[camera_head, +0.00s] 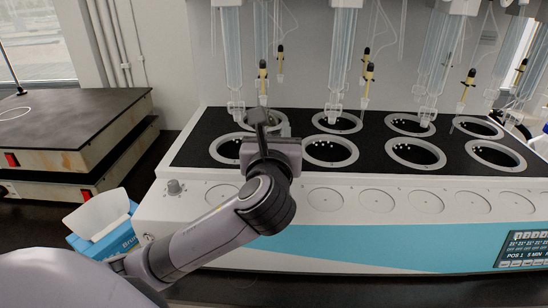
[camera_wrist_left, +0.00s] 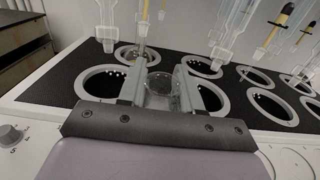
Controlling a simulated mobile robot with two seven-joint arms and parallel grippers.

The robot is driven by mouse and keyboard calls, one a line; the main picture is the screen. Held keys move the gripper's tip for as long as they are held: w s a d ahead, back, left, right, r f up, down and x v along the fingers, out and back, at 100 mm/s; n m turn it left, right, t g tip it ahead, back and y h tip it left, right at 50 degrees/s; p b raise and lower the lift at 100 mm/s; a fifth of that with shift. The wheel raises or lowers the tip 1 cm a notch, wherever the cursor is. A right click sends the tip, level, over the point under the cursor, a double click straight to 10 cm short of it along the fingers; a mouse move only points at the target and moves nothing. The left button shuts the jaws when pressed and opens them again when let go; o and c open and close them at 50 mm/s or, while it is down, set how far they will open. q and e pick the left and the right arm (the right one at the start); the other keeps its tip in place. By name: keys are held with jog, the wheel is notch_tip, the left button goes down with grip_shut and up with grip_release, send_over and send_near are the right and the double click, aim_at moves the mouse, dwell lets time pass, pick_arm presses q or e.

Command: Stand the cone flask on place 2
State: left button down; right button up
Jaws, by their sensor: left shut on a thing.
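My left gripper (camera_head: 262,118) reaches over the distiller's black top in the head view. In the left wrist view its fingers (camera_wrist_left: 160,92) are shut on a clear glass thing, which looks like the cone flask (camera_wrist_left: 160,85). The flask is mostly hidden by the gripper in the head view. In the wrist view it appears between the front-left ring (camera_wrist_left: 84,82) and the second front ring (camera_wrist_left: 222,100); its height above the top is hard to judge. No place numbers are readable, so I cannot tell which ring is place 2. My right gripper is not in view.
The white distiller (camera_head: 400,205) has two rows of ringed openings. Glass tubes (camera_head: 343,50) and yellow-and-black fittings (camera_head: 368,75) hang above them, close to my left gripper. A blue and white box (camera_head: 105,222) and dark-topped equipment (camera_head: 70,115) stand at left.

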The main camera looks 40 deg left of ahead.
pick_arm(q)
jog(key=shift+f+b, duration=0.35)
jog(key=shift+f, duration=1.6)
jog(key=c, duration=0.8)
grip_release()
jog(key=shift+f, duration=0.15)
jog(key=shift+r, duration=0.2)
jog(key=v, duration=1.2)
jog(key=shift+f, duration=0.1)
